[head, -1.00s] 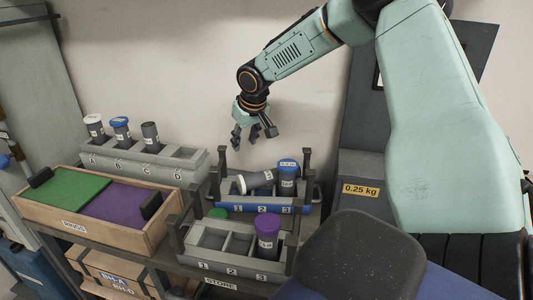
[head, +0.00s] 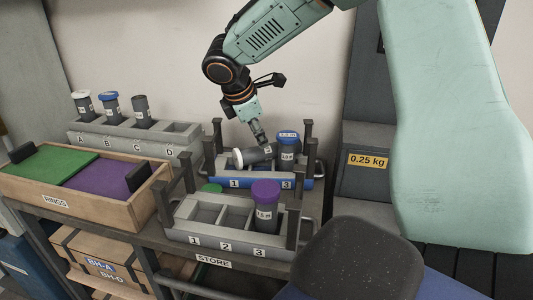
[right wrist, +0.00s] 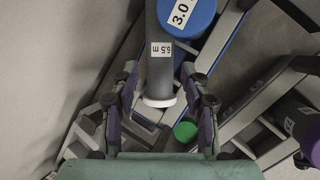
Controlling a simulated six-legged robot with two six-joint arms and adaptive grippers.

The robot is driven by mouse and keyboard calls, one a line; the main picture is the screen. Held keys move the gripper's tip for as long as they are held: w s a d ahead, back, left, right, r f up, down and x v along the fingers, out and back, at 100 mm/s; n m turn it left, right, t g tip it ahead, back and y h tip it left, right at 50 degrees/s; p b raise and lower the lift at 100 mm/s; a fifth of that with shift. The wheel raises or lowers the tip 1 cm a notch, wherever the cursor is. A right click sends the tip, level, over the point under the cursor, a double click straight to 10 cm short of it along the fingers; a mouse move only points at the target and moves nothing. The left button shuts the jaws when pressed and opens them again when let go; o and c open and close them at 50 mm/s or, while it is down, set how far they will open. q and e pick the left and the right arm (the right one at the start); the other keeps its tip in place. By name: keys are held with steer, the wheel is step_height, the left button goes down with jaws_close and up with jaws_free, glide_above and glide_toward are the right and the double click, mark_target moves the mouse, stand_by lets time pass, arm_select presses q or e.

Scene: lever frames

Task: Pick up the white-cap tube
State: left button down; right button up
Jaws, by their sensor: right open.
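A grey tube with a white cap (head: 239,158) lies tilted across the blue rack (head: 262,183), its cap toward the left. In the right wrist view this white-cap tube (right wrist: 160,72) carries a "6.5 m" label and runs between the fingers. My right gripper (head: 260,138) is open, close above the tube, with one finger on each side of it. Whether the fingers touch it cannot be told. Another white-cap tube (head: 83,105) stands upright in slot A of the grey lettered rack (head: 125,141). My left gripper is not in view.
A blue-cap tube (head: 287,146) stands in the blue rack, right beside the lying tube. In front, a grey rack (head: 210,232) holds a purple-cap tube (head: 265,207); a green cap (head: 211,188) shows behind it. Dark posts flank both racks. A wooden rings box (head: 100,210) stands left.

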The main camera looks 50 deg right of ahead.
mark_target(265, 149)
steer(key=shift+b+x, duration=0.4)
steer(key=shift+x, duration=0.8)
steer(key=b+x, duration=0.2)
steer(key=x, duration=0.3)
steer(key=shift+d+f, duration=0.15)
steer(key=shift+f, duration=0.2)
steer(key=shift+r, duration=0.1)
steer(key=shift+c, duration=0.3)
steer(key=shift+c, duration=0.7)
jaws_close()
